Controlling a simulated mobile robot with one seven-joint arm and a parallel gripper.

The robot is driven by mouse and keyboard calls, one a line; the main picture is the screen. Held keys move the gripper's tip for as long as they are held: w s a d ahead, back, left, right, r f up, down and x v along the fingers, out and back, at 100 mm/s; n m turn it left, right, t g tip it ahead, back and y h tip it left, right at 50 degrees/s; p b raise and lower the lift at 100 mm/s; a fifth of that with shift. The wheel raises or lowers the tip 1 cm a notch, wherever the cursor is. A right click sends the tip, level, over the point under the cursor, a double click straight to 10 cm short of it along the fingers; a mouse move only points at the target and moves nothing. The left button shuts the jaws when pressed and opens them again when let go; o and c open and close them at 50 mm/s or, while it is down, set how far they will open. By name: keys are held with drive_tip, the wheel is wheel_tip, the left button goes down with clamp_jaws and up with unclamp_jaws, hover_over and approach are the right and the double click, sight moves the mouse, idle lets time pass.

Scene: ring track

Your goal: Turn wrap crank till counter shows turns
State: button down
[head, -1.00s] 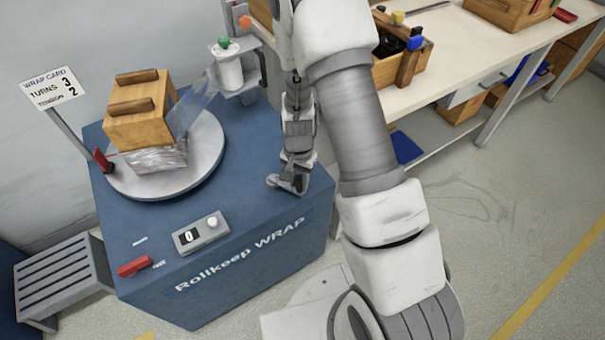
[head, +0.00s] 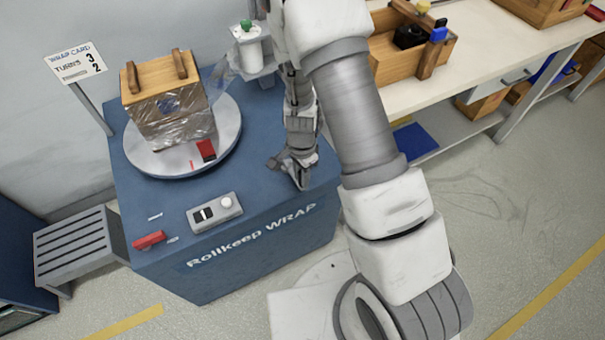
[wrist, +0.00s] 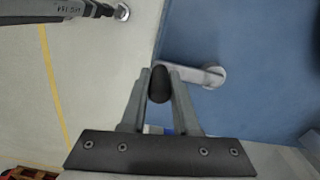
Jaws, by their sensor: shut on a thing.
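My gripper (wrist: 159,82) is shut on the black knob (wrist: 159,86) of the grey wrap crank (wrist: 190,75). In the head view my gripper (head: 291,170) is at the right side of the blue wrap machine's top. The counter (head: 204,214) sits on a grey box on the front of the machine; its reading is too small to tell. A wooden crate (head: 158,75) with two handles stands on the round turntable (head: 165,166), with clear film around its sides.
A red tab (head: 206,150) lies at the front of the turntable. A film post (head: 247,45) with a green knob stands behind it. A red lever (head: 149,240) is on the machine's front left. A bench with a wooden tote (head: 428,62) stands at the right. A slatted grey stand (head: 80,243) is at the left.

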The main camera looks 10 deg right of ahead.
drive_tip(key=shift+d+f, duration=0.1)
drive_tip(key=c, duration=0.7)
unclamp_jaws()
drive_tip(key=shift+o, duration=0.2)
wheel_tip(320, 180, up, 18)
drive_tip(key=p, duration=0.4)
drive_tip(key=shift+f+p, duration=0.25)
drive_tip(key=shift+p, duration=0.05)
